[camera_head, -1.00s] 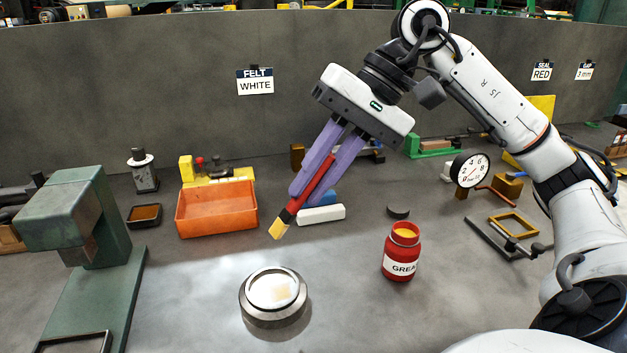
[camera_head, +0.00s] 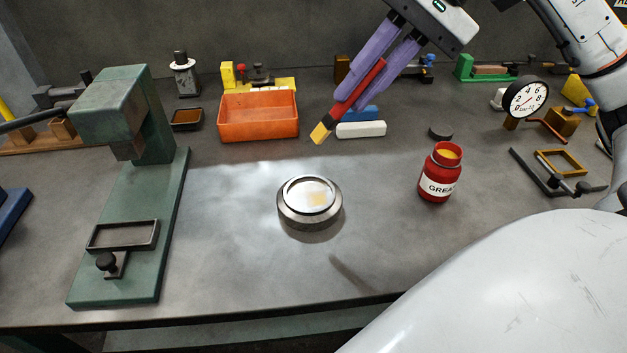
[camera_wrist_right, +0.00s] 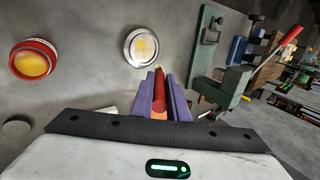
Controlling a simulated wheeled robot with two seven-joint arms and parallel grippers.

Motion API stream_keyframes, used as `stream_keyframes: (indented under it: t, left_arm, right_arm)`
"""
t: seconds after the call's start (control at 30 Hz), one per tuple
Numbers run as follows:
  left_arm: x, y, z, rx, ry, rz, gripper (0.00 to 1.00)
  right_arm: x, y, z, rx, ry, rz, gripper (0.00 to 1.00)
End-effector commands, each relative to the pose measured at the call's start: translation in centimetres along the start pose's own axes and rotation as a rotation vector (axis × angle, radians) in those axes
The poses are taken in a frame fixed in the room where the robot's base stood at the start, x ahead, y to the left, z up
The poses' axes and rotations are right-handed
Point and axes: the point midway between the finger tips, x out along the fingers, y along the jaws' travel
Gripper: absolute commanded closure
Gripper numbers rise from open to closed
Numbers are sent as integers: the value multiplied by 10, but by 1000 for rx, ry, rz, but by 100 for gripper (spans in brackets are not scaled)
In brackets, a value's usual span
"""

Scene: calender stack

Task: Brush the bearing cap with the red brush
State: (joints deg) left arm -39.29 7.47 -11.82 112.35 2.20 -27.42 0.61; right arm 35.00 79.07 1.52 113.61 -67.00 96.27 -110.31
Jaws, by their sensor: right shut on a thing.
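The red brush (camera_head: 357,88) has a red handle, a dark ferrule and yellow bristles that point down and left. My right gripper (camera_head: 366,80) is shut on its handle, with purple fingers on both sides; the brush (camera_wrist_right: 159,88) also shows between the fingers in the right wrist view. The bearing cap (camera_head: 310,203) is a round metal piece on the table with a yellowish patch on its shiny top; it also shows in the right wrist view (camera_wrist_right: 141,47). The bristles are above and behind the cap, apart from it. My left gripper is out of view.
An open red grease jar (camera_head: 438,185) stands right of the cap, with its black lid (camera_head: 440,132) behind it. A green press (camera_head: 165,170) stands left. An orange bin (camera_head: 258,122) and a white block (camera_head: 361,130) lie behind. The table around the cap is clear.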

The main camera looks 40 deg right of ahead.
Motion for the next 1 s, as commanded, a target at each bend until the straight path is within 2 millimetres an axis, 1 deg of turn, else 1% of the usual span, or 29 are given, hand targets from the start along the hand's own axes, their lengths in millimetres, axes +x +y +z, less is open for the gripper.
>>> stream_keyframes:
  t: [0.1,0.13,0.2,0.37,0.5,0.63,0.77,1.0]
  left_arm:
    - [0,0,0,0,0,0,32]
    - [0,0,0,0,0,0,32]
    - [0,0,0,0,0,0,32]
    - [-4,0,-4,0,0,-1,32]
    - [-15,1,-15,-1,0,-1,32]
    - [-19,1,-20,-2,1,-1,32]
    - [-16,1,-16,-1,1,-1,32]
    - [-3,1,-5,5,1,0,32]
  right_arm:
    - [0,0,0,0,0,0,100]
    - [0,0,0,0,0,0,89]
    - [0,0,0,0,0,0,100]
    - [1,-2,0,2,0,2,100]
    - [12,-7,1,5,-2,7,100]
    - [23,-9,1,2,0,5,100]
    - [31,-6,1,0,1,1,100]
    - [47,5,1,0,1,0,100]
